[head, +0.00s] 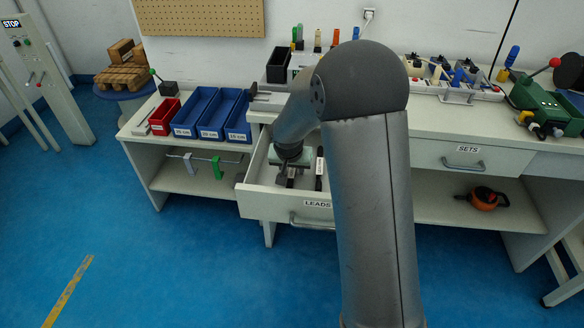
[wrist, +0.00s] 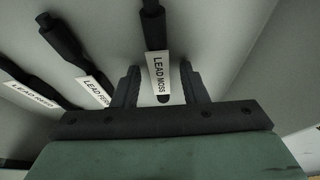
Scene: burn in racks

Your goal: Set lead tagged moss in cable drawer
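The lead tagged moss (wrist: 153,28) is a black lead with a white tag reading LEAD MOSS (wrist: 160,75). In the wrist view it lies on a pale surface, running between the two fingers of my gripper (wrist: 160,72). The fingers are apart, with a gap on each side of the lead. In the head view my gripper (head: 287,178) reaches down into the open drawer labelled LEADS (head: 262,203). The moss lead cannot be made out there. My arm hides part of the drawer.
Two other tagged black leads, one reading LEAD FER… (wrist: 68,42) and one partly legible (wrist: 22,76), lie left of the moss lead. A shut drawer labelled SETS (head: 455,159) is at right. Blue bins (head: 212,112) stand on the bench at left.

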